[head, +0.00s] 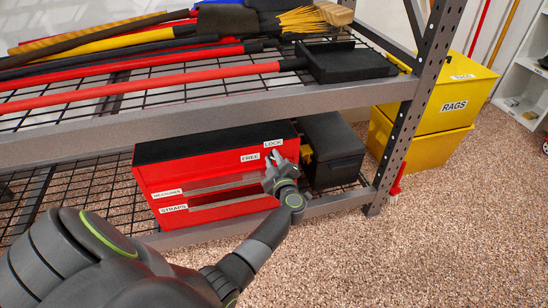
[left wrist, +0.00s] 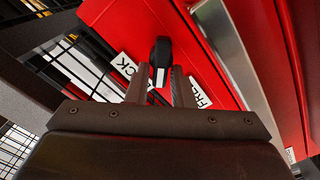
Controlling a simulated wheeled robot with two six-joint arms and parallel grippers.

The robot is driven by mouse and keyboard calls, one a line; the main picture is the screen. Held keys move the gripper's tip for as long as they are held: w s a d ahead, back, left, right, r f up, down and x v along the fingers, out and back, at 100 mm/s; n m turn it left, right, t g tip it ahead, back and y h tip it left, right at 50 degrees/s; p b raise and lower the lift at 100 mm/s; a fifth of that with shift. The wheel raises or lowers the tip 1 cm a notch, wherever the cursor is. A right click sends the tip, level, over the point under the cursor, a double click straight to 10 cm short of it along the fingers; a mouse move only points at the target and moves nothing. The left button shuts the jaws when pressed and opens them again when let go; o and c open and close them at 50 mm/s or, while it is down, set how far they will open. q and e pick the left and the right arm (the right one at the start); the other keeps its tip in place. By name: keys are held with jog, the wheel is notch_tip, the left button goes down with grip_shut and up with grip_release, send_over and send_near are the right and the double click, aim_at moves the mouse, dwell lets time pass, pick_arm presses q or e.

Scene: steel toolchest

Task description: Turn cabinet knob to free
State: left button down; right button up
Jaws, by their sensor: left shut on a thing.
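The red toolchest (head: 215,150) with a black top stands on the lower shelf. Its upper front carries a LOCK label (head: 273,143) and a FREE label (head: 250,157). My left gripper (head: 275,158) is at the chest's right front, just below these labels, and hides the knob in the head view. In the left wrist view the black knob (left wrist: 160,52) with a white mark sits between the two fingers (left wrist: 160,88), which are shut on it. The LOCK label (left wrist: 125,66) and FREE label (left wrist: 198,93) are partly covered by the fingers. My right gripper is not in view.
Drawers labelled MEASURES (head: 168,193) and STRAPS (head: 174,209) are below the knob. A black box (head: 333,155) stands close on the chest's right. The upper shelf edge (head: 200,118) runs above, and a perforated post (head: 412,120) stands at right.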

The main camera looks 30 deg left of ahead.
pick_arm(q)
jog(key=n, duration=0.2)
jog(key=shift+s+f+n, duration=0.1)
jog(key=shift+f+n, duration=0.1)
jog(key=shift+n, duration=0.1)
jog(key=shift+f+n, duration=0.1)
jog(key=shift+n, duration=0.7)
jog(key=shift+f+n, duration=0.1)
jog(key=shift+n, duration=0.4)
jog(key=shift+a+n, duration=0.1)
jog(key=shift+n, duration=0.6)
jog(key=shift+f+n, duration=0.15)
jog(key=shift+n, duration=0.95)
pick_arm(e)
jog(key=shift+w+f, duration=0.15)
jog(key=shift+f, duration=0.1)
pick_arm(q)
jog(key=c, duration=1.4)
grip_release()
jog(key=shift+c, duration=0.2)
